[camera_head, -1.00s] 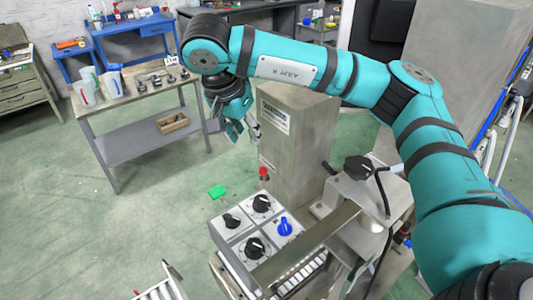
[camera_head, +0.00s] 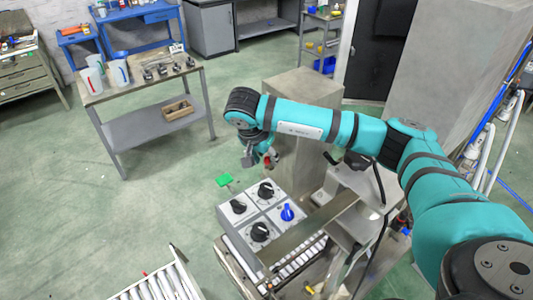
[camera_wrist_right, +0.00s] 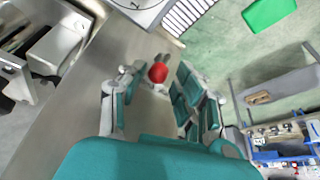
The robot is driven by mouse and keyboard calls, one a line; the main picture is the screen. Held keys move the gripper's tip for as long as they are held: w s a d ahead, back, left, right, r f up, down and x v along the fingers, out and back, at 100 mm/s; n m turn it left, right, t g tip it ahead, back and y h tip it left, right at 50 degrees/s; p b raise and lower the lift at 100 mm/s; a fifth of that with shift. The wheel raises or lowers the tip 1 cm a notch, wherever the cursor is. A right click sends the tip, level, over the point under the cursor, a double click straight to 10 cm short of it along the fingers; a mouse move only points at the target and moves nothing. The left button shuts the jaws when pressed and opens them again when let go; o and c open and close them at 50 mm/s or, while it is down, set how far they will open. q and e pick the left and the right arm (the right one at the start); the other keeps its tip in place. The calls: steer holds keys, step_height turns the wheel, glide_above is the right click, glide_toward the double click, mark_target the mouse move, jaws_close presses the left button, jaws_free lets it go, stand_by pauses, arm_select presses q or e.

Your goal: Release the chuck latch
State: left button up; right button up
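A red round knob (camera_wrist_right: 158,72) stands on a short grey stem at the corner of the grey machine column, and I cannot tell for sure that it is the chuck latch. In the head view only a little of the knob (camera_head: 267,160) shows beside my right gripper (camera_head: 258,155). In the wrist view my right gripper (camera_wrist_right: 161,78) is open, with its teal and grey fingers on either side of the knob. Gaps show between knob and fingers, though the depth is hard to tell. My left gripper is not in view.
The control panel (camera_head: 240,228) with black dials and a blue knob (camera_head: 287,212) lies just below the gripper. The grey column (camera_head: 298,150) stands close behind. A green pad (camera_head: 224,180) is left of the panel. A workbench (camera_head: 145,80) with jugs stands further off; the floor between is clear.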

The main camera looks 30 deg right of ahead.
steer(key=shift+w+d+f, duration=0.15)
steer(key=shift+d+f, duration=0.15)
steer(key=shift+f, duration=0.5)
steer(key=c, duration=0.5)
jaws_close()
arm_select(q)
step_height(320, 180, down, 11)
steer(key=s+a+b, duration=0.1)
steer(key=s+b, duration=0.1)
steer(key=b, duration=0.8)
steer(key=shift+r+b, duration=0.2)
steer(key=shift+b, duration=0.15)
arm_select(e)
steer(key=s+t, duration=0.1)
steer(key=s+f+t, duration=0.1)
steer(key=t, duration=0.1)
steer(key=shift+m, duration=0.3)
steer(key=shift+f+y, duration=0.1)
steer(key=shift+y, duration=0.2)
